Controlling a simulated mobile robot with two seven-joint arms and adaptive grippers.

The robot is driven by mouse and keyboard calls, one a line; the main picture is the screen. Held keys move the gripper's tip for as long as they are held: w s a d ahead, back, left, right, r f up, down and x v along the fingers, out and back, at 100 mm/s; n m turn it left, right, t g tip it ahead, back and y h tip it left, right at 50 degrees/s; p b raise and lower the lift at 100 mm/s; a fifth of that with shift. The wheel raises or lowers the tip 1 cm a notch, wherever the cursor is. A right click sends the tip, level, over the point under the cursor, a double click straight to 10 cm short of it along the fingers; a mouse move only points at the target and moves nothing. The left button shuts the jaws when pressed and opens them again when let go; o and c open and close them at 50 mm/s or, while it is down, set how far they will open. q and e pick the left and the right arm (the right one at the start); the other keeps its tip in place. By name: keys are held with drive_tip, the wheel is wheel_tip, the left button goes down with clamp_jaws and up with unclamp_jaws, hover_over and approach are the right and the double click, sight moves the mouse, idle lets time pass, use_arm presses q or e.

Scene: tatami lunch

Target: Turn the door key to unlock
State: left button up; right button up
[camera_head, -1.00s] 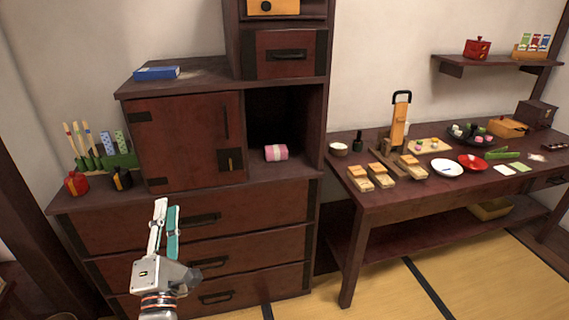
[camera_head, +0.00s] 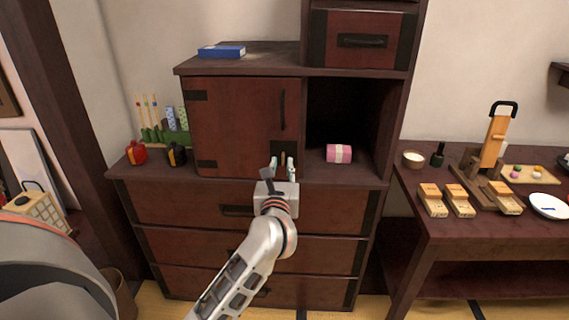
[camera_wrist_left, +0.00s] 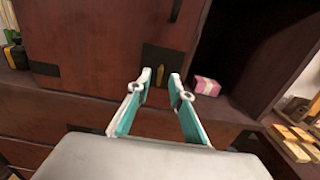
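The dark red cabinet door (camera_head: 235,125) is closed. Its dark lock plate (camera_head: 284,148) sits at the lower right corner, and it also shows in the wrist view (camera_wrist_left: 157,81). My right gripper is not in view.
A pink wrapped bundle (camera_head: 339,153) lies in the open compartment right of the door. Red (camera_head: 136,153) and black (camera_head: 175,154) small items stand on the ledge at left. Drawers (camera_head: 165,203) lie below. A low table (camera_head: 430,228) with wooden blocks is at right.

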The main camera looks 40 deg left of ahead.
use_arm(q)
drive_tip(key=shift+x, duration=1.05)
drive_tip(key=shift+c, duration=0.4)
clamp_jaws()
